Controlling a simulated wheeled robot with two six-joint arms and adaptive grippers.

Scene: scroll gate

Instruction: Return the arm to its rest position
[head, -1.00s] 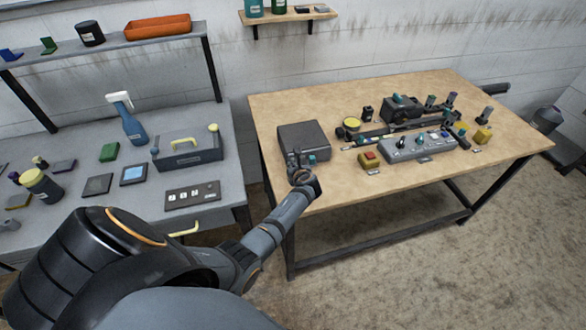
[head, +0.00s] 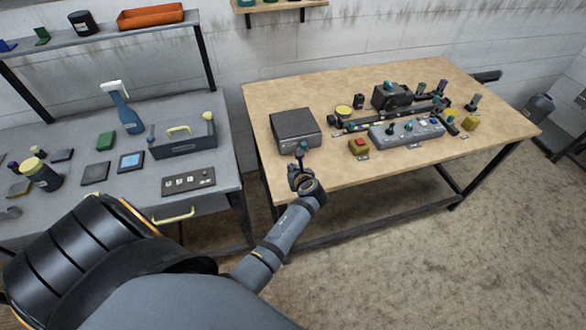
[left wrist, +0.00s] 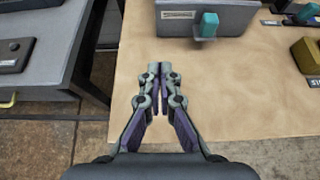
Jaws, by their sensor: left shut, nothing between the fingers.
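My left arm reaches in from the bottom left of the head view. Its gripper (head: 299,166) is at the near left edge of the wooden table, just in front of a dark grey box (head: 296,128). In the left wrist view the gripper (left wrist: 157,68) has its fingers together with nothing between them. The grey box (left wrist: 180,16) with its teal knob (left wrist: 207,24) lies ahead of the fingertips, apart from them. My right gripper is in neither view.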

